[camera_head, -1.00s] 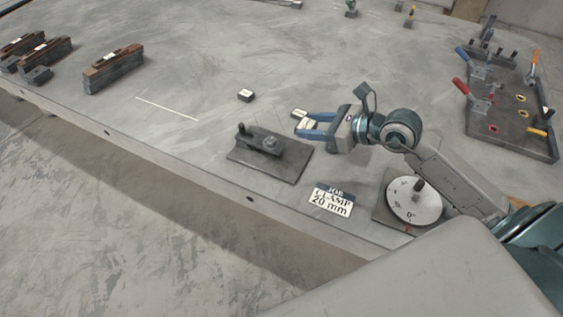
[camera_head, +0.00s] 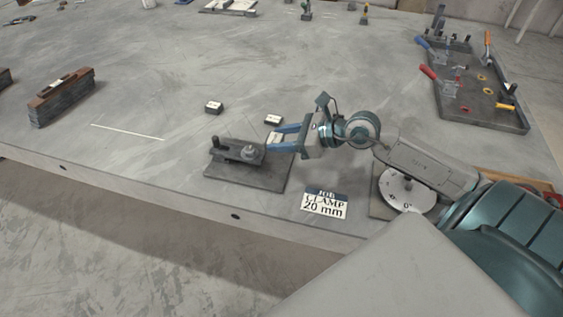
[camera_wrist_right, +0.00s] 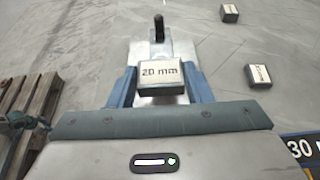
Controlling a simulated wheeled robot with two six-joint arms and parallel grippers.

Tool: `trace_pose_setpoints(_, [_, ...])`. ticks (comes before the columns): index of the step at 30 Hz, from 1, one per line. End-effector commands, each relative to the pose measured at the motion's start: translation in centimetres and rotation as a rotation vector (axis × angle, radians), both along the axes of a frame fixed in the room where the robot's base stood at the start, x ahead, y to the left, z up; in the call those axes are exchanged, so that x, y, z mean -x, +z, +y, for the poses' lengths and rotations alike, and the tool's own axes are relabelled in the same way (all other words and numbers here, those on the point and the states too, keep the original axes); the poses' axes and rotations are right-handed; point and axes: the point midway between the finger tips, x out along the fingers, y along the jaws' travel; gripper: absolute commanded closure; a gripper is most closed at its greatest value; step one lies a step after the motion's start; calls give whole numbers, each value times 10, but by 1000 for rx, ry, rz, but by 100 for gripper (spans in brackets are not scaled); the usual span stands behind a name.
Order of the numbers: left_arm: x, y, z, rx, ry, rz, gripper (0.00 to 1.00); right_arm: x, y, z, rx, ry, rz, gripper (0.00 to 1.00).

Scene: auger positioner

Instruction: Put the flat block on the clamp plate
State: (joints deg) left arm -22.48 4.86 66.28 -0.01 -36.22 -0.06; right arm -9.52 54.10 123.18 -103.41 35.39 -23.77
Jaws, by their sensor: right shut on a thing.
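My right gripper (camera_head: 275,142) is shut on a small flat block (camera_wrist_right: 162,75) marked "20 mm". The wrist view shows the block between the blue fingers, label facing the camera. In the head view the fingers are at the far right side of the clamp plate (camera_head: 245,181). The dark plate carries a clamp bar (camera_head: 233,151) with a knob and an upright post. In the wrist view the clamp, with its dark post (camera_wrist_right: 158,30), is beyond the block and partly hidden by it. I cannot tell whether the block touches the plate. My left gripper is not in view.
Two other small blocks lie on the table (camera_head: 150,70): one farther back (camera_head: 214,106), one close behind the fingers (camera_head: 273,119). A card reading "JOB CLAMP 20 mm" (camera_head: 325,204) lies in front. A round dial (camera_head: 405,190) is partly under my arm. A tool board (camera_head: 475,100) stands right.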

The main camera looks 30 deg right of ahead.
Motion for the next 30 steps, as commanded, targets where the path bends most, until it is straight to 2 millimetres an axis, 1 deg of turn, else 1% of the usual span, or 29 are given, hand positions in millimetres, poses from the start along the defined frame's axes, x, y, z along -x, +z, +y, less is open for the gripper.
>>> trace_pose_setpoints(1, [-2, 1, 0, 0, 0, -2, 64, 0, -13, 1, -8, -3, 3, 92])
trace_pose_setpoints(3, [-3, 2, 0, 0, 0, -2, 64, 0, -26, 0, -5, -3, 0, 92])
trace_pose_setpoints(6, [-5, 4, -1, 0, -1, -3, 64, 0, -38, 1, -2, -1, 0, 92])
trace_pose_setpoints(10, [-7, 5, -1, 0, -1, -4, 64, 0, -48, 0, -1, 0, 0, 92])
trace_pose_setpoints(15, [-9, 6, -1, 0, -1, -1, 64, 0, -74, 0, -3, -2, 1, 92])
trace_pose_setpoints(18, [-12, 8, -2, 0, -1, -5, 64, 0, -84, 0, -1, -1, 0, 92])
trace_pose_setpoints(23, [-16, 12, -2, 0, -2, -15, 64, 0, -86, 0, 1, 1, -2, 92])
trace_pose_setpoints(30, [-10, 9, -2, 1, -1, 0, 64, 0, -88, 0, 1, 1, -2, 92])
